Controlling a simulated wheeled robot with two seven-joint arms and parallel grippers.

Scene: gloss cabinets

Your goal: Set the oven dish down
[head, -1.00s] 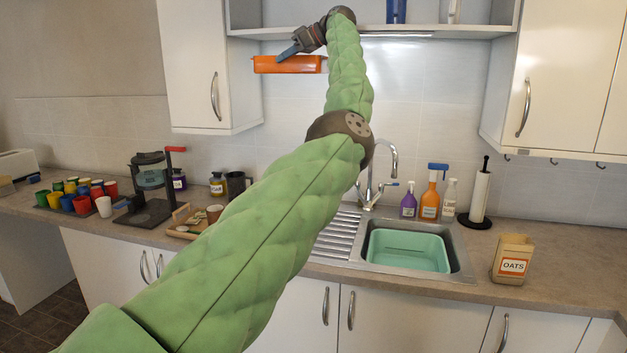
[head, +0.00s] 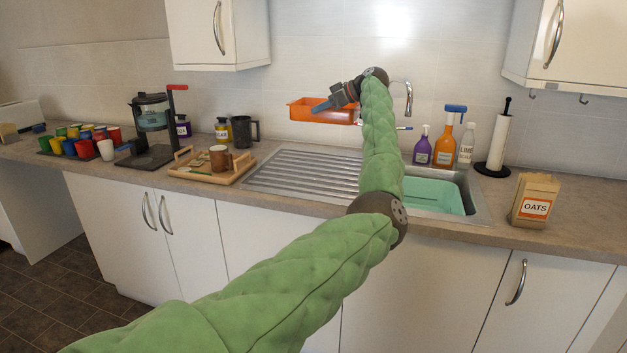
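The orange oven dish (head: 303,112) is in the head view, level and upright, in front of the tiled wall above the back of the sink unit. The dish looks raised, with the ribbed steel drainer (head: 300,177) lower down and nearer. My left arm crosses in front of the dish's right end and part of the sink. My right gripper is out of view.
The drainer is bare. A green basin (head: 432,197) sits in the sink, with the tap (head: 408,98) behind. Spray bottles (head: 446,137), a paper roll (head: 497,142) and an oats box (head: 535,200) stand right. A wooden tray (head: 212,172) with a brown mug and a coffee maker (head: 151,130) stand left.

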